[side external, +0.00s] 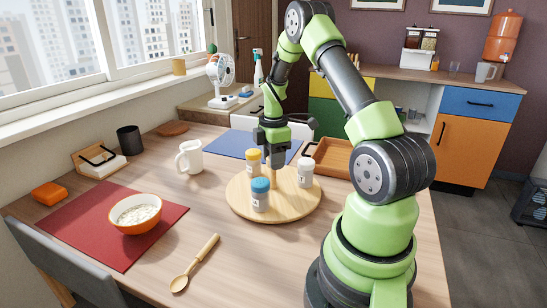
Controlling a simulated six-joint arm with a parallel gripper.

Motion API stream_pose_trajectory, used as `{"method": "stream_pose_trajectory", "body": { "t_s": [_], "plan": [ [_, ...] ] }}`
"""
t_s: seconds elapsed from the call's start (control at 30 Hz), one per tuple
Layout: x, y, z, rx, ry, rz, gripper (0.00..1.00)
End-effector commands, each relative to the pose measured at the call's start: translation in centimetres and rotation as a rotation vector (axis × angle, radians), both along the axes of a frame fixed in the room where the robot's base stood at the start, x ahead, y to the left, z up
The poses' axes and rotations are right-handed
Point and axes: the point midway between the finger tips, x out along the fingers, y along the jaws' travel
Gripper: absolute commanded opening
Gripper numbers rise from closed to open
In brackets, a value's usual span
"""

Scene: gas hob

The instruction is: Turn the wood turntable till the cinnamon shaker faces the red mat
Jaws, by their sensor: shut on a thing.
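The round wood turntable (240,209) lies on the table right of the middle. The red mat (95,238) lies at the front left. My gripper (277,164) points down over the turntable's middle, among the shakers, shut on what looks like the turntable's wooden knob; the grip is partly hidden.
An orange bowl of white food (136,216) stands on the red mat. A wooden spoon (195,264) lies in front of the turntable. A white mug (190,157), blue mat (235,145) and wooden tray (335,158) stand behind. Bare table lies between red mat and turntable.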

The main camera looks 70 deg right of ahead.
Motion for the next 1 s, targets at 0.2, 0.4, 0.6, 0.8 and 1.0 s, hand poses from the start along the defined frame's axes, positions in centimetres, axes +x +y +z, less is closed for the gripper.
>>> {"method": "stream_pose_trajectory", "body": {
  "t_s": [0.2,0.4,0.6,0.8,1.0],
  "plan": [
    [-0.06,0.01,0.08,0.001,0.001,0.105,0.00],
    [-0.06,-0.01,0.08,0.001,0.001,0.205,0.00],
    [-0.07,-0.01,0.08,0.001,0.001,0.306,0.00],
    [-0.06,-0.02,0.08,0.001,0.001,0.406,0.00],
    [-0.06,-0.03,0.08,0.001,0.001,0.505,0.00]
  ]
}}
